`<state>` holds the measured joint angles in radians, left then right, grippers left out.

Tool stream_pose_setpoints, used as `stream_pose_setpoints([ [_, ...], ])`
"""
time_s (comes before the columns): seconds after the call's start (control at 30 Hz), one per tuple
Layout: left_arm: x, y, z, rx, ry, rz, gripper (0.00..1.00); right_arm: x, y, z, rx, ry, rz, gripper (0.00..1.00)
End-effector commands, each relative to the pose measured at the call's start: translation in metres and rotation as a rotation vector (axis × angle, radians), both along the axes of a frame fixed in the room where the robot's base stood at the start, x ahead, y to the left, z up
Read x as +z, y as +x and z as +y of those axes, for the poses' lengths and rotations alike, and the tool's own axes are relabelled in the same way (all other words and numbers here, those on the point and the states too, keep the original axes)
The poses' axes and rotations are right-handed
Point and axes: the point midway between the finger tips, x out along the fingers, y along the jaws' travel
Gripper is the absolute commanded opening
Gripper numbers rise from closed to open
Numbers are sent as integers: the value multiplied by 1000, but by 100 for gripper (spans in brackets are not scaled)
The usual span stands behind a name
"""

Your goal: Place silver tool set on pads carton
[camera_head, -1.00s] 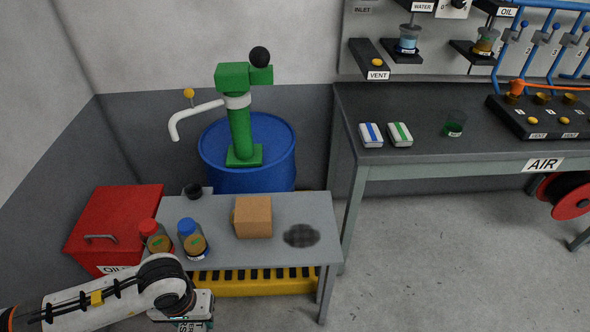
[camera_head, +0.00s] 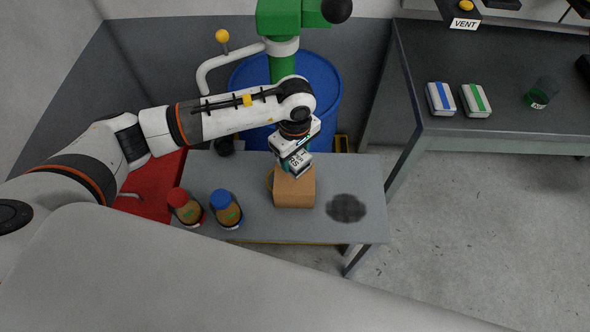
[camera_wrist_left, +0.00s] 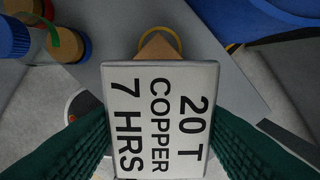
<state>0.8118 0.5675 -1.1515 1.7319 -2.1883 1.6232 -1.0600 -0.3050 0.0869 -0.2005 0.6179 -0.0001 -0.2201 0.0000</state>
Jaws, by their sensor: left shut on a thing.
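My left gripper (camera_head: 294,147) is over the small grey table, shut on a flat silver-grey block (camera_head: 299,163), which I take to be the silver tool set. In the left wrist view its face (camera_wrist_left: 160,120) reads "20 T COPPER 7 HRS", between the green fingers. A brown cardboard carton (camera_head: 294,193), which I take to be the pads carton, stands on the table directly below. The block overlaps its upper edge in the head view; I cannot tell whether they touch. In the wrist view only a corner of the carton (camera_wrist_left: 157,48) shows. My right gripper is not in view.
A red-capped jar (camera_head: 185,207) and a blue-capped jar (camera_head: 226,208) stand left of the carton on the grey table (camera_head: 330,175). A dark round patch (camera_head: 346,208) lies to its right. A blue drum (camera_head: 325,92) with a green pump stands behind.

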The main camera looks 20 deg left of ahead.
Motion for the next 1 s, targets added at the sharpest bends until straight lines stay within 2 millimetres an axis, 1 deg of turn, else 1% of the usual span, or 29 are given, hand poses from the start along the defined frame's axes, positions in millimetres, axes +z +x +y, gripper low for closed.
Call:
stream_pose_setpoints([
  [0.1, -18, 0, 0, -1, 0, 0, 13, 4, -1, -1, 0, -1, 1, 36],
  [0.33, -36, 0, 0, -3, 0, -2, 13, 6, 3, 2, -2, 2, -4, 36],
  [0.53, -63, 0, 0, -3, -1, -2, 13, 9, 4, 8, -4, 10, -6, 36],
  [0.6, -65, 1, 0, -4, -1, -4, 13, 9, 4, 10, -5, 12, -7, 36],
  [0.8, -65, 1, 0, -5, -2, -5, 13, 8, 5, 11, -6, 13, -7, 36],
  [0.9, -69, 1, 0, -5, -1, -5, 13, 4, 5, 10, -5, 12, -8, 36],
  [0.93, -69, 0, 0, -5, 0, -4, 52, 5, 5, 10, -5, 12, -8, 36],
  [1.0, -68, 0, 0, -5, -1, -3, 64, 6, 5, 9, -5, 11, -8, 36],
])
